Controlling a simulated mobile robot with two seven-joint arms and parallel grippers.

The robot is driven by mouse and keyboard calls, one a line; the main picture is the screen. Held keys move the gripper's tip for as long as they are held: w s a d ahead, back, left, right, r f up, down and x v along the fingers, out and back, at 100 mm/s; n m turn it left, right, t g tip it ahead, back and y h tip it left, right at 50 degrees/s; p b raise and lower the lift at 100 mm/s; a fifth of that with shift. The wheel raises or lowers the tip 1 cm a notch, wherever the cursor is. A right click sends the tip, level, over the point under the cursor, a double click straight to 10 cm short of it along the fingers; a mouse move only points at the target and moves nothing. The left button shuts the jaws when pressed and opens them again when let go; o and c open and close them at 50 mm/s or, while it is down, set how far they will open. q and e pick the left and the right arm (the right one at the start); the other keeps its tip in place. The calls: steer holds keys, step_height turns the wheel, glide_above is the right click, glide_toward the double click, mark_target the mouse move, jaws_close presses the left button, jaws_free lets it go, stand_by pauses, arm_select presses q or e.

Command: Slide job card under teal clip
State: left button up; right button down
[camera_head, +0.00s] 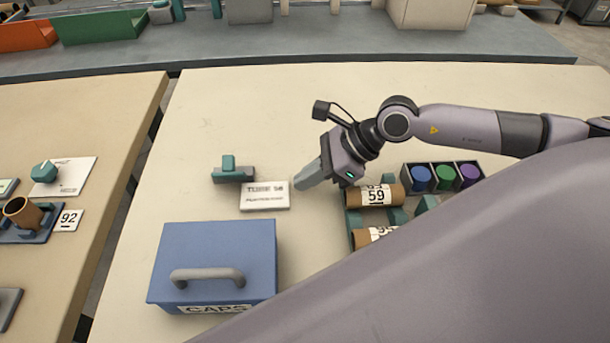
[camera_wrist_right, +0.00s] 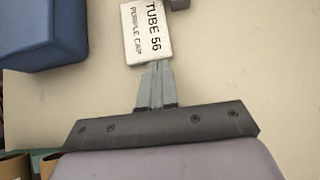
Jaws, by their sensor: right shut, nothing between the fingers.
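The job card (camera_head: 264,197), a small white plate, lies flat on the cream table. In the right wrist view the card (camera_wrist_right: 147,33) reads "TUBE 56 PURPLE CAP". The teal clip (camera_head: 232,172) stands at the card's upper left in the head view; I cannot tell whether they touch. A dark corner of it shows at the top of the wrist view (camera_wrist_right: 178,4). My right gripper (camera_head: 304,182) is shut and empty, its fingertips (camera_wrist_right: 157,68) at the card's near edge; contact is unclear. My left gripper is out of view.
A blue box labelled CAPS (camera_head: 215,255) with a grey handle stands in front of the card. A rack (camera_head: 352,221) holding brown tubes, one marked 59, is to the right, beside a tray of coloured caps (camera_head: 443,178). The table behind the clip is clear.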

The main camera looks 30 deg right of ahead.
mark_target(257, 188)
steer(key=shift+w+a+f, duration=0.1)
steer(key=shift+a+f, duration=0.15)
steer(key=w+a, duration=0.1)
steer(key=a, duration=0.1)
steer(key=w+a+b, duration=0.1)
steer(key=a, duration=0.1)
steer(key=w+a, duration=0.1)
steer(key=a, duration=0.1)
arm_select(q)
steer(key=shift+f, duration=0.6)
arm_select(e)
steer(key=shift+d+r, duration=0.1)
steer(key=shift+d, duration=0.05)
